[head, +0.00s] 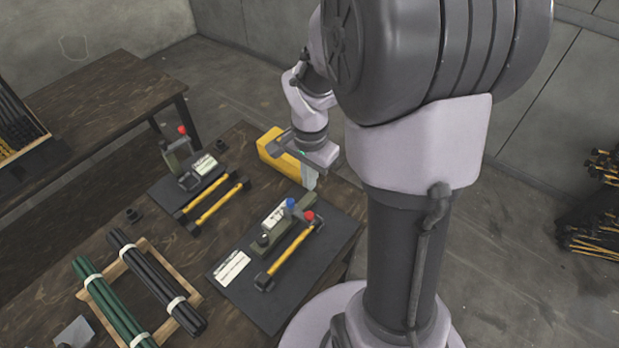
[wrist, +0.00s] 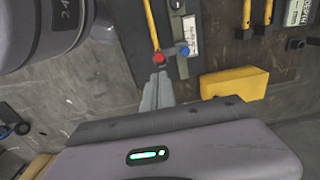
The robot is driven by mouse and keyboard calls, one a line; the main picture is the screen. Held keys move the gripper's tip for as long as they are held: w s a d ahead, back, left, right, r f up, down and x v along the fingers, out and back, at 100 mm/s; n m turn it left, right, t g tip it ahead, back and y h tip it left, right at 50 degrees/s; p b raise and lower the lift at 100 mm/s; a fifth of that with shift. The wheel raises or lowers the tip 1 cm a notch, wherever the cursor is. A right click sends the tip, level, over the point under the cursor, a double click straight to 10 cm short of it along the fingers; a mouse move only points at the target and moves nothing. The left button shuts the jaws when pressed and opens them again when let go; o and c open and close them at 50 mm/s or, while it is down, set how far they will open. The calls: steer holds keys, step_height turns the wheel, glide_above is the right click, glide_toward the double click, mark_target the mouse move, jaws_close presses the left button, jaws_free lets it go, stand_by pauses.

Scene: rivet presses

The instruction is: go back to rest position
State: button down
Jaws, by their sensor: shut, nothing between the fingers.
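My gripper (head: 309,180) is over the edge of the wooden table, just beside the near rivet press. Its fingers (wrist: 157,92) are shut with nothing between them in the wrist view. The near press (head: 283,225) is on a dark mat and has a blue knob (head: 290,203) and a red knob (head: 309,215). The knobs also show in the wrist view, red (wrist: 158,58) and blue (wrist: 176,4). A yellow-handled tool (head: 290,252) lies along this press. My own arm hides part of the table's right side.
A yellow block (head: 279,152) stands close behind my gripper. A second press (head: 181,158) with a red knob is at the back left. A wooden tray (head: 183,283) holds dark and green rod bundles. Another table (head: 100,88) is at the far left. Open floor (head: 240,85) lies behind.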

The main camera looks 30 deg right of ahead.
stand_by(0.3)
steer(key=s+a+r+n+t+y+b, duration=0.2)
steer(key=s+a+r+n+t, duration=0.3)
steer(key=s+a+r+n, duration=0.4)
steer(key=s+a+r+b, duration=0.1)
steer(key=s+a+r, duration=0.2)
steer(key=a, duration=0.3)
steer(key=shift+s+a+n+t+b, duration=0.15)
steer(key=shift+s+n+t+b, duration=0.15)
steer(key=c, duration=2.2)
jaws_free()
